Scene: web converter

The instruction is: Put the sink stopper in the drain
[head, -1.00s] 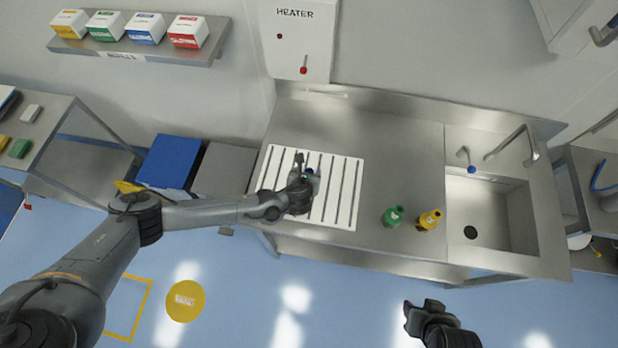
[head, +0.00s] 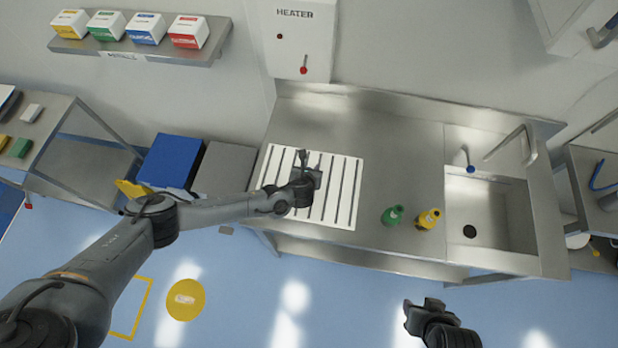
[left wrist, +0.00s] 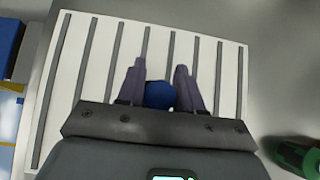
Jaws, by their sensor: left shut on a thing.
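My left gripper (head: 312,165) is over the white slotted board (head: 350,205) on the steel counter. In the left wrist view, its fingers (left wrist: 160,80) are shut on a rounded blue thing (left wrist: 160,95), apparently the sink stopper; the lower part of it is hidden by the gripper. I cannot tell how far it is above the board. The drain (head: 470,232) is a dark round hole in the sink floor, to the right of the gripper. My right gripper (head: 420,308) is low in the head view, in front of the counter; its jaw opening is unclear.
A tap (head: 508,143) and a blue-tipped lever (head: 470,166) are behind the basin. The counter (head: 400,150) behind the bottles is clear.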

